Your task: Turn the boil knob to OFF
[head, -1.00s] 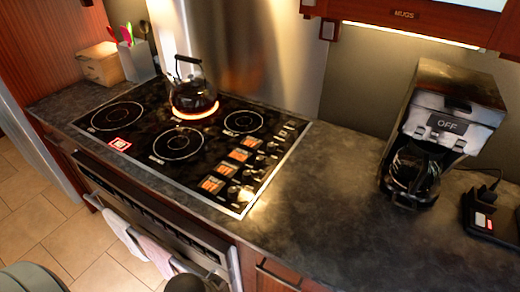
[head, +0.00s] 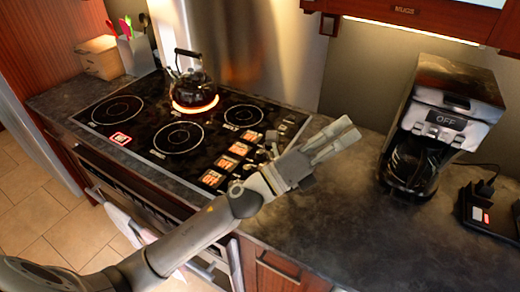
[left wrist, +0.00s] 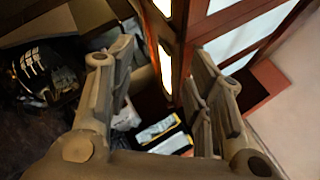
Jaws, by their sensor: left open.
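The stove's black cooktop (head: 130,125) has a row of knobs and orange labels (head: 226,162) along its right side. My left arm reaches across the front of the counter, and its gripper (head: 345,134) is above the counter just right of the cooktop, pointing right and away. The gripper hides part of the knob row, and I cannot tell which knob is the boil knob. The left gripper is open and empty; its two fingers show apart in the left wrist view (left wrist: 158,75). A dark kettle (head: 192,88) stands on a glowing burner (head: 195,108). My right gripper is not in view.
A coffee maker (head: 446,120) marked OFF stands on the counter to the right, with a black device (head: 490,213) beside it. A utensil holder (head: 136,56) and a box (head: 100,57) are at the back left. The counter (head: 330,205) between stove and coffee maker is clear.

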